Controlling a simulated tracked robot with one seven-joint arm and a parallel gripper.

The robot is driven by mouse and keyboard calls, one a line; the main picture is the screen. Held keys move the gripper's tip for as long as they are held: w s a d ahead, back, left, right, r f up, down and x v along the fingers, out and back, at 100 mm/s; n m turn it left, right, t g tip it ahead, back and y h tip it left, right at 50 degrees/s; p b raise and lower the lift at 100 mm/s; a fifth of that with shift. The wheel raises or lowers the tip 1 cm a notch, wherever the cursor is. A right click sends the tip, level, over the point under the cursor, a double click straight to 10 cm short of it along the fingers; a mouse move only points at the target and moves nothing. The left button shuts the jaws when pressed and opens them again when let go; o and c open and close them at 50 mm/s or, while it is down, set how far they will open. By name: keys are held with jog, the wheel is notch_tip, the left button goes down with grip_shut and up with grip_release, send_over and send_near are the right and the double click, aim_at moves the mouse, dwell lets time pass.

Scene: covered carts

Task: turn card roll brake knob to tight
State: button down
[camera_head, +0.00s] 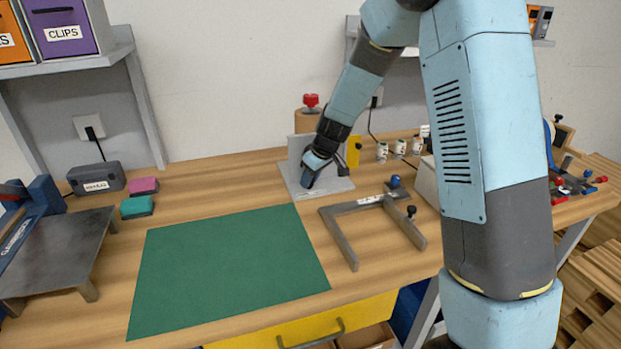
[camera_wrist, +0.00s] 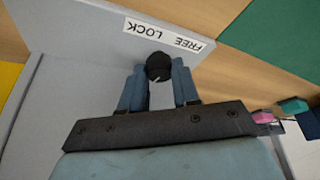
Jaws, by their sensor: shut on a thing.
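My gripper (camera_head: 308,183) reaches down to a grey base plate (camera_head: 336,186) at the back of the bench. In the wrist view its two blue fingers (camera_wrist: 158,80) are shut on a small round black knob (camera_wrist: 157,66), one finger on each side. A pale mark shows on the knob's lower edge; its exact direction is hard to tell. A white label (camera_wrist: 164,33) on the plate beside the knob reads FREE and LOCK, upside down here. In the head view the gripper hides the knob. A brown roll (camera_head: 306,121) with a red knob (camera_head: 311,101) on top stands behind the plate.
A grey metal frame (camera_head: 344,240) with small knobs lies just in front of the plate. Small cups (camera_head: 399,147) stand to the right. A green mat (camera_head: 230,265) covers the bench's front middle. A yellow post (camera_head: 354,149) rises close behind my gripper.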

jog(key=m+t+h, duration=0.1)
jog(key=m, duration=0.3)
jog(key=shift+a, duration=0.15)
jog(key=m+h, duration=0.1)
jog(key=m, duration=0.3)
jog(key=shift+s+a+t+h, duration=0.1)
jog(key=shift+t+h, duration=0.3)
jog(key=m+h, duration=0.1)
jog(key=m, duration=0.3)
jog(key=shift+a+m+h, duration=0.1)
jog(key=shift+m+h, duration=0.2)
jog(key=shift+h, duration=0.1)
jog(key=shift+m+g+h, duration=0.4)
jog(key=shift+m+h, duration=0.3)
jog(key=shift+m, duration=1.2)
jog(key=shift+a, duration=0.1)
jog(key=c, duration=0.8)
grip_release()
